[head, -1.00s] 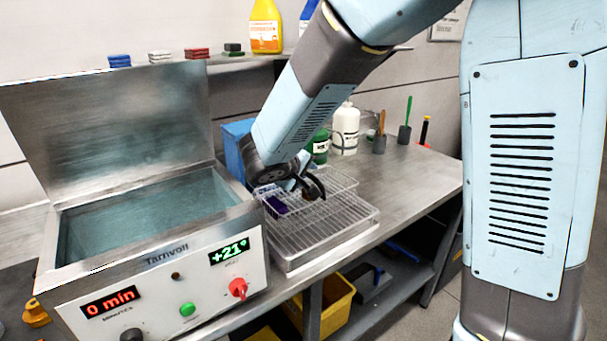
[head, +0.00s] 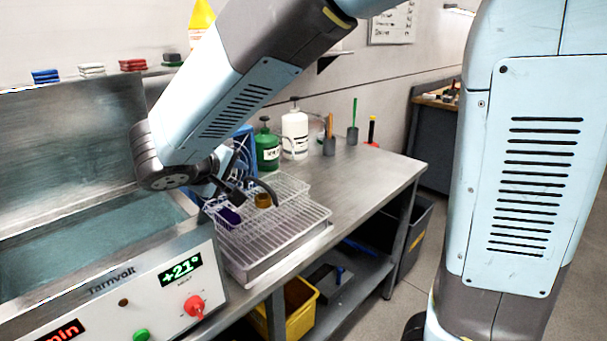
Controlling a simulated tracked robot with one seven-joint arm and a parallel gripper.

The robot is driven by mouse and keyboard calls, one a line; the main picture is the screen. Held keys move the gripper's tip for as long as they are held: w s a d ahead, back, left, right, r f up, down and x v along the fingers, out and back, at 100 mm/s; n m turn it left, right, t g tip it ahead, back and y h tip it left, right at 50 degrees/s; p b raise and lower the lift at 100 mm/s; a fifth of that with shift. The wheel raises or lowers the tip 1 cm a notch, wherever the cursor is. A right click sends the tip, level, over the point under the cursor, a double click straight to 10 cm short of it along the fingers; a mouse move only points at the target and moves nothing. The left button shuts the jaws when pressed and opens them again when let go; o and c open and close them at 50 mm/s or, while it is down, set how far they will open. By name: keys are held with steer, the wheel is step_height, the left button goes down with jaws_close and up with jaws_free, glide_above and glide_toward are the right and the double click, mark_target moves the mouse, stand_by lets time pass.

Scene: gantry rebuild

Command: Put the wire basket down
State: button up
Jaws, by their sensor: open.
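The wire basket (head: 291,186) sits on the wire rack of a shallow metal tray (head: 290,246), right of the cleaner. A purple piece (head: 228,217) and a brass-coloured part (head: 263,200) show inside the basket. My gripper (head: 250,191) is open and reaches down from the left over the basket. Its dark fingers are close to the basket and the brass part; I cannot tell whether they touch either. My wrist hides the basket's back left part.
The Tarnvolt cleaner (head: 128,285) stands left with its lid (head: 60,150) raised. A green bottle (head: 267,152), a white bottle (head: 295,135) and brush pots (head: 329,147) stand behind. The bench (head: 365,178) is clear to the right.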

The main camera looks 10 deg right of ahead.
steer(key=s+d+r+m+g, duration=0.1)
steer(key=s+d+m+g, duration=0.15)
steer(key=d, duration=0.65)
steer(key=s+d+r+m+g, duration=0.2)
steer(key=s+d, duration=0.1)
steer(key=d, duration=0.6)
steer(key=s+d+r+m+y, duration=0.1)
steer(key=s+d+m+y, duration=0.3)
steer(key=s+d, duration=0.4)
steer(key=s+y, duration=0.1)
steer(key=s, duration=0.1)
steer(key=shift+s+r, duration=0.3)
steer(key=shift+r, duration=0.05)
